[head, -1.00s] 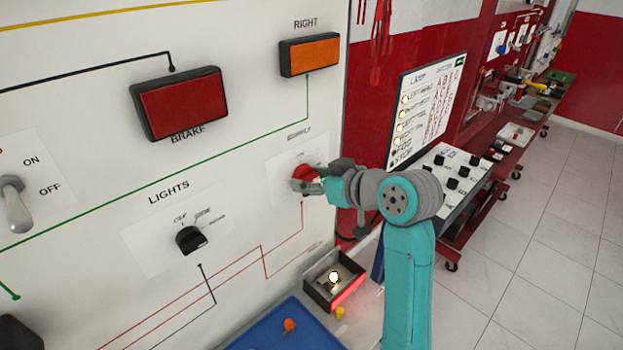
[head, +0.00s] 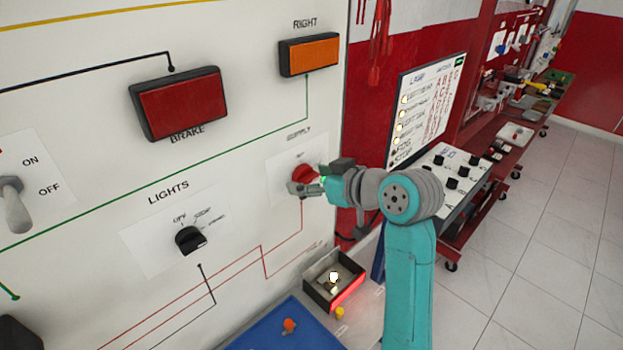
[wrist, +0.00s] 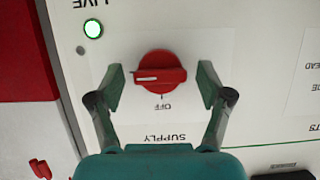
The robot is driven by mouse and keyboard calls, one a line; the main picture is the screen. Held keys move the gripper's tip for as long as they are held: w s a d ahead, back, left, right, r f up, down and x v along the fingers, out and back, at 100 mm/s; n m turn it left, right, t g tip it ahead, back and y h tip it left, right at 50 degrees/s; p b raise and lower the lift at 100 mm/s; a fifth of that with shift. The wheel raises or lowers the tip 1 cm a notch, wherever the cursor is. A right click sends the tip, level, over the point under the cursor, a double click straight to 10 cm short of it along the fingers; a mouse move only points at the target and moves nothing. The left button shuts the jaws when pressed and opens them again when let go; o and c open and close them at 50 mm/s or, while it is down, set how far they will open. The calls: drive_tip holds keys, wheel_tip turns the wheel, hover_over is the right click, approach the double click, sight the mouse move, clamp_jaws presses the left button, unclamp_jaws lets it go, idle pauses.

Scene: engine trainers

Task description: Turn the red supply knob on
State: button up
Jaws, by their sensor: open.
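The red supply knob (wrist: 160,75) sits on a white label plate marked SUPPLY and OFF in the wrist view. Its pale pointer mark points to the left in that view, away from the OFF mark. A green light (wrist: 93,28) marked LIVE glows near it. The knob also shows in the head view (head: 303,173), partly covered by my gripper. My gripper (wrist: 163,78) is open, with one finger on each side of the knob. Gaps show between the fingers and the knob in the wrist view.
The same panel carries a black LIGHTS knob (head: 190,240), a red BRAKE lamp (head: 180,104) and an orange RIGHT lamp (head: 309,55). Below stand a small lit box (head: 350,300) and a blue mat (head: 275,332). A sloped console (head: 455,172) stands to the right.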

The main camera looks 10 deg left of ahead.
drive_tip(key=v, duration=1.2)
drive_tip(key=s+d+f+m+t+h, duration=0.1)
drive_tip(key=s+d+f+m, duration=0.15)
drive_tip(key=f, duration=0.55)
drive_tip(key=s+d+f+m+t+h, duration=0.2)
drive_tip(key=f+m, duration=0.1)
drive_tip(key=f, duration=0.4)
drive_tip(key=s+d+f+m+t+h, duration=0.1)
drive_tip(key=s+d+f+m, duration=0.15)
drive_tip(key=f, duration=0.55)
drive_tip(key=s+d+f+m+t+h, duration=0.15)
drive_tip(key=s+d+f+h, duration=0.35)
drive_tip(key=s+f, duration=0.55)
drive_tip(key=s+d+r, duration=0.2)
drive_tip(key=s+d, duration=0.1)
drive_tip(key=s, duration=1)
drive_tip(key=s+d+r+t+h, duration=0.1)
drive_tip(key=s+d+r, duration=0.2)
drive_tip(key=s, duration=0.9)
drive_tip(key=shift+s+m+h, duration=0.3)
drive_tip(key=shift+s+m, duration=0.05)
